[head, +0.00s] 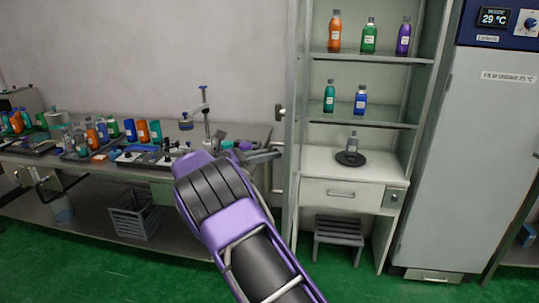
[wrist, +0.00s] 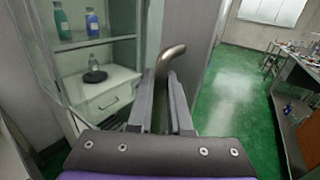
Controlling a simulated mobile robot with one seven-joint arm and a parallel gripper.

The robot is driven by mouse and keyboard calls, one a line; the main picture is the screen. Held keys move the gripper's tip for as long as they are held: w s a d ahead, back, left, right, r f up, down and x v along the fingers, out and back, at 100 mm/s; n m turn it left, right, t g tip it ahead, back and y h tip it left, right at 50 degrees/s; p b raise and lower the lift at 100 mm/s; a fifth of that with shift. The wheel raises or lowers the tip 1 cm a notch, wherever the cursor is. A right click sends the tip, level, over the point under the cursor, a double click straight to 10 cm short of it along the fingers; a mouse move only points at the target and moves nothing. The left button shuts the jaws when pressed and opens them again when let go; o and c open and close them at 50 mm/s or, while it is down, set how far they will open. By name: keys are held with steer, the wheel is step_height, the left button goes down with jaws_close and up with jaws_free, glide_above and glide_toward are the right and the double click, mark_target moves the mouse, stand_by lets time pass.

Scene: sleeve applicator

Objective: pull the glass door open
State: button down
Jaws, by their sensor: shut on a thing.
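The glass door (head: 291,150) shows nearly edge-on at the left side of the cabinet in the head view, swung out from the shelves. Its metal handle (head: 280,113) sticks out to the left of the door. My gripper (head: 277,154) is at the handle, its fingers pointing right. In the wrist view the bent top of the handle (wrist: 169,58) rises between the two fingers of my gripper (wrist: 161,95), which is shut on it. The fingers hide the handle's middle. The glass is hard to make out.
The cabinet's shelves (head: 368,123) hold several bottles, and a bottle stands on a dark disc (head: 351,158) above a drawer. A crowded bench (head: 100,165) is on the left. A tall incubator (head: 455,150) stands right. A stool (head: 338,235) is below. Green floor lies open in front.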

steer(key=shift+w+d+r, duration=0.1)
steer(key=shift+r, duration=0.15)
steer(key=c, duration=0.8)
jaws_free()
steer(key=shift+f, duration=0.15)
steer(key=shift+c, duration=0.2)
steer(key=v, duration=1.7)
steer(key=shift+a, duration=0.2)
